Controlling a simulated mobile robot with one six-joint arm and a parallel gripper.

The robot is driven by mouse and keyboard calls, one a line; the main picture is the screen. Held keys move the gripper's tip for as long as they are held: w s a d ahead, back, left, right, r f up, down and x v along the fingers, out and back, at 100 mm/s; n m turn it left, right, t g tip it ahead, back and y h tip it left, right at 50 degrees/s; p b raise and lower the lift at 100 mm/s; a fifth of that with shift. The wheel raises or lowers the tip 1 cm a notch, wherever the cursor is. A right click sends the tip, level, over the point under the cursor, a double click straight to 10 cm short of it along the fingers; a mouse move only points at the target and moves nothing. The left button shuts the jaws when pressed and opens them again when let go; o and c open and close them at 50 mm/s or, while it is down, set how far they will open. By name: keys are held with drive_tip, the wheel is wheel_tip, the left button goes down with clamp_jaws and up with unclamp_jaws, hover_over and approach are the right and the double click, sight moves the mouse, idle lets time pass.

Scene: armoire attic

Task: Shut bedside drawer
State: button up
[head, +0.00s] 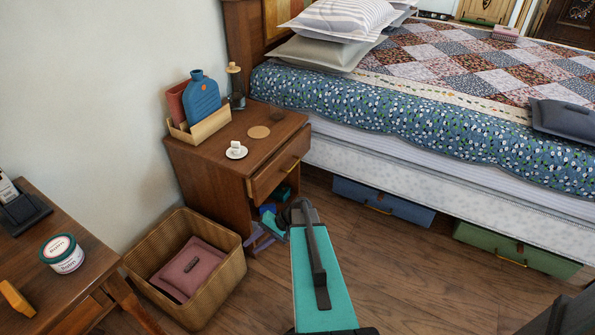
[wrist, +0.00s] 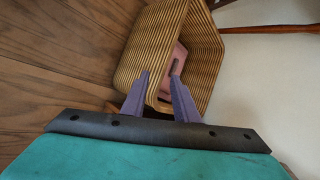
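The wooden bedside table (head: 207,172) stands against the wall beside the bed in the head view. Its drawer (head: 270,180) has a brass bar handle (head: 294,168); the front seems to stand slightly proud of the cabinet, but the gap is hard to judge. Below the drawer is an open shelf space holding dark teal items. My gripper (head: 262,234) is low in front of the bedside table, below the drawer and apart from its handle. In the wrist view my gripper (wrist: 159,76) has its purple fingers apart, with nothing between them. The drawer is not in the wrist view.
A wicker basket (head: 226,269) with a pink cushion stands left of my gripper and fills the wrist view's middle (wrist: 136,55). The bed (head: 460,178) is to the right; floor (head: 420,275) is clear in front.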

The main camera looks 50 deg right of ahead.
drive_tip(key=s+d+r+m+t+h+b, duration=0.1)
drive_tip(key=d+r, duration=0.4)
drive_tip(key=d, duration=0.6)
drive_tip(key=s+d+r+m+t+h+b, duration=0.1)
drive_tip(key=d+r+t, duration=0.4)
drive_tip(key=d, duration=0.7)
drive_tip(key=s+d+r+m+t+h+b, duration=0.1)
drive_tip(key=s+d+r+m+t+b, duration=0.1)
drive_tip(key=d+r, duration=0.5)
drive_tip(key=s+d+t, duration=0.1)
drive_tip(key=s+d, duration=0.1)
drive_tip(key=d, duration=0.2)
drive_tip(key=shift+d+r+m+t+h+b, duration=0.15)
drive_tip(key=shift+r+m+t+h+b, duration=0.15)
drive_tip(key=shift+m+t, duration=0.1)
drive_tip(key=shift+w+f, duration=0.1)
drive_tip(key=shift+w, duration=0.05)
drive_tip(key=b+x, duration=0.2)
drive_tip(key=x, duration=1.1)
drive_tip(key=shift+w+b, duration=0.3)
drive_tip(key=shift+b, duration=0.05)
drive_tip(key=shift+f, duration=0.1)
clamp_jaws()
